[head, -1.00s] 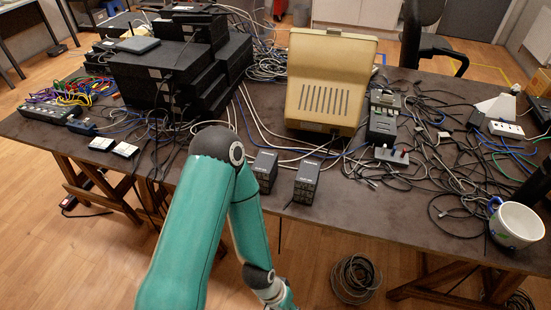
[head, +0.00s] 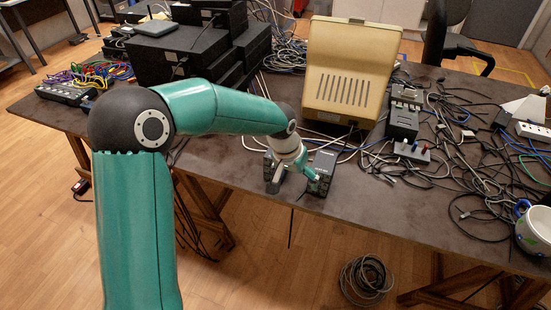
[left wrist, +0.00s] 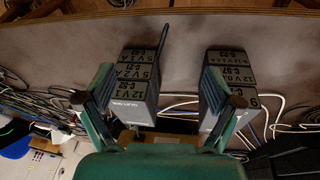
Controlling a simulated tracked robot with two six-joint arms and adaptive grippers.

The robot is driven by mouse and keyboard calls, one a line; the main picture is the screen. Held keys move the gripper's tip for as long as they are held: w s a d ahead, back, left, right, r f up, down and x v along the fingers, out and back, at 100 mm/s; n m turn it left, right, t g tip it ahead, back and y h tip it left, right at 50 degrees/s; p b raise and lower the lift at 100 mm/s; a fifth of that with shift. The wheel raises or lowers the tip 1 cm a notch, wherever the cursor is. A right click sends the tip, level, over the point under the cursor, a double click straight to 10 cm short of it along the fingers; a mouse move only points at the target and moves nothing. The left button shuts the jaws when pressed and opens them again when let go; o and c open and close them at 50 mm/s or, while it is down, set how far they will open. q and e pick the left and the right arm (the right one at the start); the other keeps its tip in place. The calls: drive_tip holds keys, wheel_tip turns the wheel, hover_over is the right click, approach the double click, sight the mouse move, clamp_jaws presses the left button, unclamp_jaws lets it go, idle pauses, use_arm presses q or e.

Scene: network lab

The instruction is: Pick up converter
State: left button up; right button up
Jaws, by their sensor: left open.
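Two small dark boxes with voltage labels stand side by side near the table's front edge; I take them for converters. The right box (head: 322,165) is partly behind my gripper in the head view and is the left box (left wrist: 138,85) in the left wrist view. My right gripper is out of view.
A beige device (head: 350,75) stands just behind the boxes. Stacked black equipment (head: 180,55) is at the back left. The front table strip is mostly bare.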

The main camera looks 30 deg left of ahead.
use_arm(q)
drive_tip(key=a+r+n+t+y+b, duration=0.1)
drive_tip(key=a+r, duration=0.3)
drive_tip(key=r, duration=0.3)
drive_tip(key=a+r+y, duration=0.1)
drive_tip(key=a+r, duration=0.3)
drive_tip(key=r, duration=0.3)
drive_tip(key=shift+n, duration=0.3)
drive_tip(key=x, duration=1)
drive_tip(key=shift+w+a+b, duration=0.2)
drive_tip(key=shift+a+b, duration=0.2)
drive_tip(key=shift+w+p+x, duration=0.15)
drive_tip(key=shift+w+x, duration=0.05)
drive_tip(key=shift+x, duration=1.15)
drive_tip(key=shift+w+p+x, duration=0.15)
drive_tip(key=shift+w+x, duration=0.05)
drive_tip(key=shift+x, duration=1.15)
drive_tip(key=shift+r, duration=0.15)
drive_tip(key=shift+f+b, duration=0.25)
drive_tip(key=shift+b, duration=0.1)
drive_tip(key=shift+t, duration=0.3)
drive_tip(key=c, duration=1.5)
